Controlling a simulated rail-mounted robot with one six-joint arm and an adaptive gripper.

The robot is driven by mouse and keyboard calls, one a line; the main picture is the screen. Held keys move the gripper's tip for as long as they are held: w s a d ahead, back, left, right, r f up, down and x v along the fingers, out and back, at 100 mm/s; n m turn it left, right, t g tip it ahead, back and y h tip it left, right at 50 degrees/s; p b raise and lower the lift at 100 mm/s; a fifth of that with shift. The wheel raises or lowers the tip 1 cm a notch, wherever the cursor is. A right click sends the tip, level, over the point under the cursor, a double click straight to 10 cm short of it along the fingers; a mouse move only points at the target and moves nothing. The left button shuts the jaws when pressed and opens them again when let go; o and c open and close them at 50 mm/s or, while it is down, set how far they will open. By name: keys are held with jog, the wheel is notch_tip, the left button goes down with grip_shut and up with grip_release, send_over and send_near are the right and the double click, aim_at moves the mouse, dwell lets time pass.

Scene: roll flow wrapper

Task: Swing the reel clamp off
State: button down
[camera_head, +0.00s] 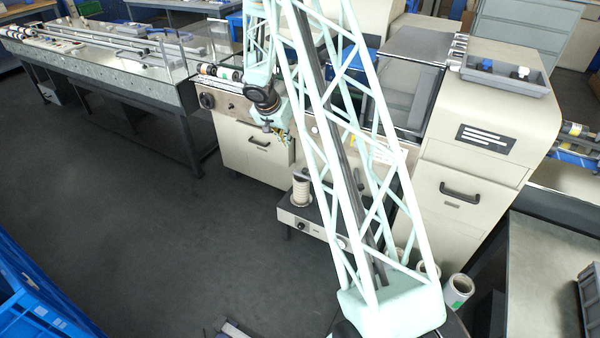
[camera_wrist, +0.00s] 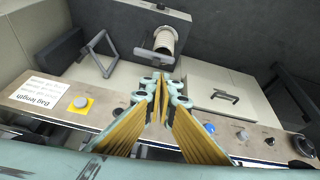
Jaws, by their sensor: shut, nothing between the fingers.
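My gripper (camera_wrist: 162,84) is shut and empty in the wrist view, its yellow-padded fingertips together over the control panel edge. In the head view my gripper (camera_head: 278,132) is small and partly lost in front of the cream machine. A pale ribbed reel (camera_wrist: 163,41) stands beyond the fingertips in the wrist view, apart from them. The reel also shows in the head view (camera_head: 301,191) on a low grey unit. I cannot clearly tell the reel clamp from the grey bars around the reel.
The control panel (camera_wrist: 118,105) carries a yellow-backed button (camera_wrist: 80,103), a blue knob (camera_wrist: 209,129) and a black knob (camera_wrist: 304,146). A cabinet door with a grey handle (camera_wrist: 224,97) is beside the reel. A long conveyor (camera_head: 105,60) is at left. The dark floor (camera_head: 150,240) is open.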

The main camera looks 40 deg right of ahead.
jog(key=d+f+m, duration=0.1)
jog(key=d+f, duration=0.2)
jog(key=f, duration=1.2)
jog(key=shift+w+f, duration=0.25)
jog(key=shift+w, duration=0.1)
jog(key=shift+d, duration=0.1)
jog(key=shift+f, duration=0.15)
send_near(307, 174)
notch_tip(307, 174, down, 4)
jog(key=a, duration=0.2)
jog(key=shift+w+d+p, duration=0.35)
jog(key=shift+w+d, duration=0.3)
